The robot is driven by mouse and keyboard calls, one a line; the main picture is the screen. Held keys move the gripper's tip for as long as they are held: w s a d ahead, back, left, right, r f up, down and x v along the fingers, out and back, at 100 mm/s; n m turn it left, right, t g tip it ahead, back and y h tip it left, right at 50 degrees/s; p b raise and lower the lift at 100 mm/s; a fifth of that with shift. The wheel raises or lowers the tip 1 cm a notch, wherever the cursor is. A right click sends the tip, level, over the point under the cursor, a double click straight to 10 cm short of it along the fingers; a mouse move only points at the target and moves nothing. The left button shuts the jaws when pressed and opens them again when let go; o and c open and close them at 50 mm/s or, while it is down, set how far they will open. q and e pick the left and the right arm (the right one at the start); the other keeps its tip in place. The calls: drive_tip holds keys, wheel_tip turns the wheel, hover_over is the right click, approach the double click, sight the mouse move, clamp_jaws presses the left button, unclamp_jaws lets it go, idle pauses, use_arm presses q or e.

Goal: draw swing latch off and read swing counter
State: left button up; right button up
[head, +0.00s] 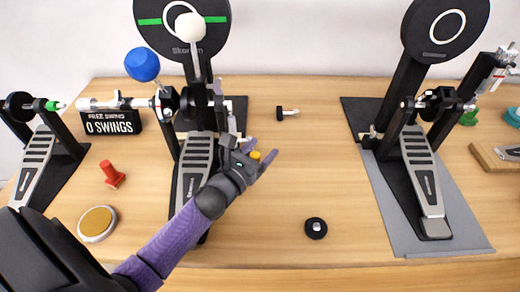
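The swing counter (113,122) is a black box at the left, behind the pedals. Its white text reads "FREE SWING" and "0 SWINGS". A pedal with a silver footboard (196,165) stands right of it, with a white beater (190,27) upright before a round black pad. My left gripper (264,150) is over the table just right of this pedal, its fingers spread. A small yellow piece (255,155) shows between or behind the fingers; I cannot tell if they touch it. I cannot pick out the swing latch for certain. My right gripper is out of view.
A second pedal (422,170) stands on a grey mat (400,225) at the right. A third pedal (38,160) is at the far left. The centre right is mostly clear.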

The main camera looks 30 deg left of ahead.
use_arm(q)
clamp_jaws()
idle(1.3)
